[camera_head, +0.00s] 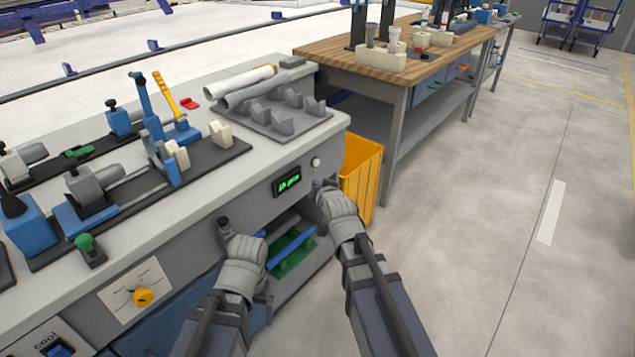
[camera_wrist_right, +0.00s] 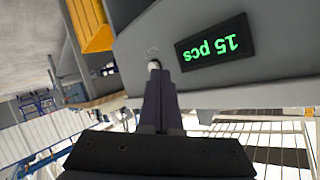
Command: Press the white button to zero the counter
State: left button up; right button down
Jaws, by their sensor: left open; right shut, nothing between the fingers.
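The white button (camera_head: 316,162) is a small round knob on the front face of the grey bench, near its right corner. The counter display (camera_head: 287,181) is left of it; in the right wrist view the display (camera_wrist_right: 213,48) reads "15 pcs" in green, upside down. My right gripper (camera_head: 318,186) is shut and empty, just below the button in the head view. In the right wrist view its fingertips (camera_wrist_right: 160,78) lie close to the button (camera_wrist_right: 154,65); I cannot tell whether they touch. My left gripper (camera_head: 224,226) is open before the bench front.
A yellow bin (camera_head: 360,178) stands right of the bench corner, close to my right gripper. An open recess with a green tray (camera_head: 293,258) is below the display. Pipes (camera_head: 245,86) and a grey rack (camera_head: 277,117) are on the bench top. Floor at right is clear.

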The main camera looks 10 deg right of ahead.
aim_at(316, 163)
jog(key=w+d+f+m+t+h+b, duration=0.1)
jog(key=d+m+t+b, duration=0.1)
jog(key=d+b, duration=0.3)
jog(key=w+d+f+m+t+h+b, duration=0.1)
jog(key=d+t+b, duration=0.3)
jog(key=b, duration=0.4)
jog(key=shift+w+d+f+m+h, duration=0.3)
jog(key=shift+w+d+f+m, duration=0.15)
jog(key=shift+w+f+m, duration=0.2)
jog(key=w+a, duration=0.5)
jog(key=w, duration=0.2)
jog(key=shift+a, duration=0.2)
jog(key=shift+a, duration=0.1)
dwell(1.4)
jog(key=shift+w+a, duration=0.2)
jog(key=shift+w, duration=0.1)
jog(key=shift+w+a, duration=0.25)
jog(key=shift+w, duration=0.1)
dwell(0.8)
jog(key=shift+s, duration=0.1)
jog(key=shift+s+d, duration=0.55)
jog(key=shift+s, duration=0.05)
